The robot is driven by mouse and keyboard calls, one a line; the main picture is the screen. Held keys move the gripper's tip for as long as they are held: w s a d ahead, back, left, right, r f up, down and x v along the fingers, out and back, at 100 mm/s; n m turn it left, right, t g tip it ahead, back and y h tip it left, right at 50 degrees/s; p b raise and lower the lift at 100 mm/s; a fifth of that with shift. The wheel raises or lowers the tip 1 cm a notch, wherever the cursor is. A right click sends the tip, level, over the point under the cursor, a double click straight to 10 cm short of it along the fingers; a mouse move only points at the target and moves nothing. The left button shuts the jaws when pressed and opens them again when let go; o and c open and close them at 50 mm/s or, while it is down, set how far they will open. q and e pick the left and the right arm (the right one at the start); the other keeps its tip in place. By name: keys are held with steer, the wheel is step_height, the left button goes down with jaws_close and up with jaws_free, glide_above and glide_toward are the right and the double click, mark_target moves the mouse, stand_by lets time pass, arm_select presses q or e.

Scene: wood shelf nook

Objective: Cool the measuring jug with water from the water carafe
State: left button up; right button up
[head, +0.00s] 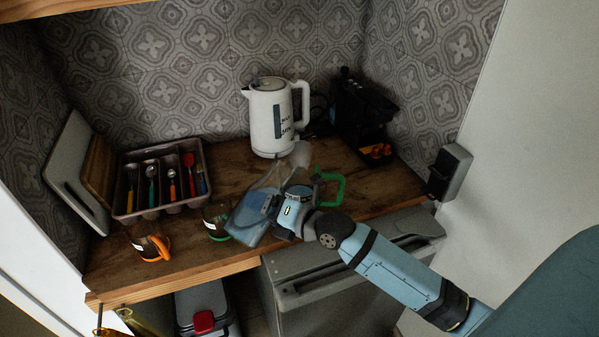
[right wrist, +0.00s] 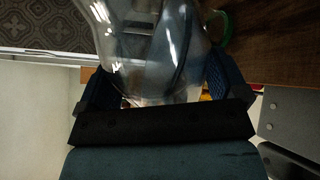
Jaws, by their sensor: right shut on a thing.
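My right gripper (head: 276,203) is shut on the clear water carafe (head: 268,178), which is held tilted above the wooden counter. In the right wrist view the carafe (right wrist: 155,50) fills the space between the fingers. A bright green handle (head: 340,188) shows just right of the gripper; it looks like the measuring jug's, whose body is mostly hidden behind the gripper and carafe. In the right wrist view a green edge (right wrist: 224,30) shows beside the carafe. I cannot tell whether water is flowing. My left gripper is not in view.
A white kettle (head: 270,118) and black coffee machine (head: 363,115) stand behind. A cutlery tray (head: 160,207) is at left. A glass mug with an orange handle (head: 158,248) and a small glass with a green base (head: 215,217) stand near the counter's front edge (head: 185,272).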

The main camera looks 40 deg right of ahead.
steer(key=shift+a+r+m+y+p, duration=0.1)
steer(key=shift+r+m+y+p, duration=0.2)
steer(key=shift+r+m+p, duration=0.4)
stand_by(2.0)
steer(key=shift+w+d+r+m, duration=0.15)
steer(key=shift+d+r+m, duration=0.35)
steer(key=shift+r+m, duration=0.3)
stand_by(2.0)
